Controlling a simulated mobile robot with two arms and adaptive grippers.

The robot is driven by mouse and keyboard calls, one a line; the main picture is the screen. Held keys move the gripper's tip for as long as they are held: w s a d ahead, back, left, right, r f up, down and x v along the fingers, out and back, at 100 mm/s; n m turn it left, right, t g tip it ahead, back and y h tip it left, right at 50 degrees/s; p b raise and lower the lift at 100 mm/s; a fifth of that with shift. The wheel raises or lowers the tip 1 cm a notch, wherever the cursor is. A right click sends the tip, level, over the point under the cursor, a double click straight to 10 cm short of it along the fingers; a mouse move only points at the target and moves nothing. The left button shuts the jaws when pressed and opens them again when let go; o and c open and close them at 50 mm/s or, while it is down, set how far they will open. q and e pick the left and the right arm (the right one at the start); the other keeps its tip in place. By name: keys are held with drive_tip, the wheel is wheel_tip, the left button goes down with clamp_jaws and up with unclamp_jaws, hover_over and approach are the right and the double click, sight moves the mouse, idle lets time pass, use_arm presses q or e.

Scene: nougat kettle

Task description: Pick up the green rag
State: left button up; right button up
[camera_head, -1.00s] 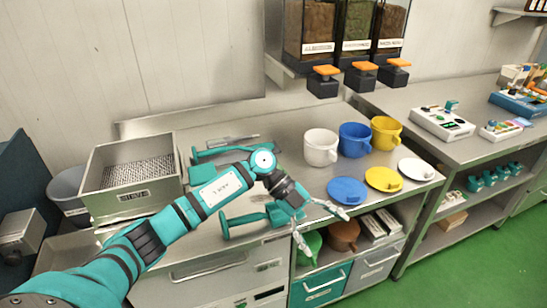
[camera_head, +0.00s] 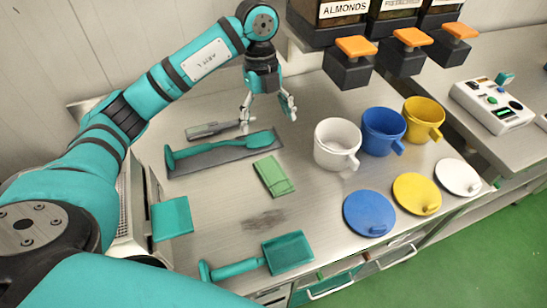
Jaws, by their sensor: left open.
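The green rag (camera_head: 273,176) lies folded flat on the steel counter (camera_head: 225,215), in the middle of the camera_head view. It is between a teal-handled tool on a dark mat and the white mug. My left gripper (camera_head: 268,118) points down with its fingers spread, open and empty. In the picture it is above the rag, toward the back of the counter and apart from the rag. Its exact height over the counter is hard to tell. My right gripper does not show.
A teal spatula-like tool (camera_head: 225,150) lies on a dark mat behind the rag. A teal scoop (camera_head: 287,252) lies in front. White (camera_head: 335,138), blue (camera_head: 380,128) and yellow (camera_head: 425,115) mugs stand right, with lids before them. Dispensers (camera_head: 348,62) hang above.

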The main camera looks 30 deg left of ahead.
use_arm(q)
wheel_tip(320, 180, down, 3)
drive_tip(key=p, duration=0.3)
hover_over(273, 172)
drive_tip(key=f, duration=0.5)
drive_tip(key=a+f, duration=0.1)
drive_tip(key=f, duration=0.2)
drive_tip(key=shift+w, duration=0.25)
drive_tip(key=shift+f, duration=0.35)
drive_tip(key=shift+s+d+f+p, duration=0.15)
drive_tip(key=shift+d+f+p, duration=0.05)
drive_tip(key=shift+f+p, duration=0.3)
drive_tip(key=f, duration=0.1)
drive_tip(key=f+p, duration=0.1)
drive_tip(key=f, duration=0.1)
drive_tip(key=shift+s+d+f, duration=0.2)
drive_tip(key=shift+d+f, duration=0.1)
drive_tip(key=shift+f, duration=0.4)
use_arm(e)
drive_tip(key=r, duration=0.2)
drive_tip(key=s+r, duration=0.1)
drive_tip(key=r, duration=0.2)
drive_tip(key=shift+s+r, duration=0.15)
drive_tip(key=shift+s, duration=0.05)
use_arm(q)
drive_tip(key=shift+c, duration=0.5)
drive_tip(key=c, duration=1.1)
